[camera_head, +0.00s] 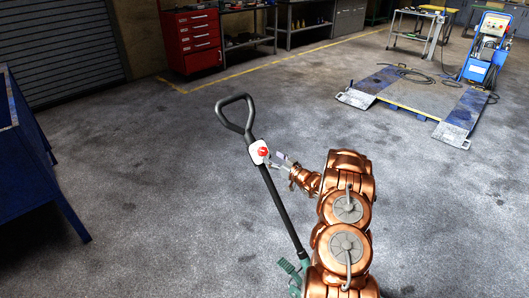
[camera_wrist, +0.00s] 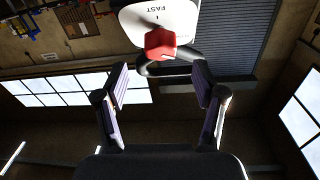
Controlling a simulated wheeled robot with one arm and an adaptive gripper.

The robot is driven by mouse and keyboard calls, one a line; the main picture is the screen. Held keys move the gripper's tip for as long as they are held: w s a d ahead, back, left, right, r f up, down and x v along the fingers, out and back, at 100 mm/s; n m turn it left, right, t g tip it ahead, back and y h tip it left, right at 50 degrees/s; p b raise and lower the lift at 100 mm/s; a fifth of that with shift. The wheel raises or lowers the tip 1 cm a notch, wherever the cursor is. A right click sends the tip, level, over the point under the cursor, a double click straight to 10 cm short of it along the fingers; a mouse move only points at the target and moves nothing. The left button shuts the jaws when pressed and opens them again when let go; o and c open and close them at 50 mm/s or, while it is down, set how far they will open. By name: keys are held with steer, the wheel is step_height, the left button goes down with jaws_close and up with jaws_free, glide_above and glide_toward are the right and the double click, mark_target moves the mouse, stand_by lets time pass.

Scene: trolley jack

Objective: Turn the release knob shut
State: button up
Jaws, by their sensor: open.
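The red release knob (camera_head: 263,151) sits on a white plate (camera_head: 256,153) on the jack's black handle (camera_head: 274,193). My gripper (camera_head: 277,158) is just right of the knob in the head view. In the wrist view my gripper (camera_wrist: 158,78) is open, with its two fingers apart and nothing between them. The knob appears beyond the fingertips, roughly centred between them. The green jack body (camera_head: 293,275) is partly hidden by my arm.
A blue bench (camera_head: 25,150) stands at the left. A red tool cabinet (camera_head: 190,42) is at the back. A low lift platform (camera_head: 410,97) and a blue machine (camera_head: 485,50) are at the back right. The floor around the handle is clear.

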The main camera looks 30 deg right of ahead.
mark_target(265, 152)
steer(key=shift+w+a+p, duration=0.2)
steer(key=shift+w+p, duration=0.05)
steer(key=shift+w, duration=0.75)
steer(key=shift+w+a+p, duration=0.15)
steer(key=shift+w+p, duration=0.05)
steer(key=shift+w, duration=0.75)
steer(key=shift+w+a+p, duration=0.2)
steer(key=shift+w+p, duration=0.05)
steer(key=shift+w, duration=0.75)
steer(key=c, duration=1.1)
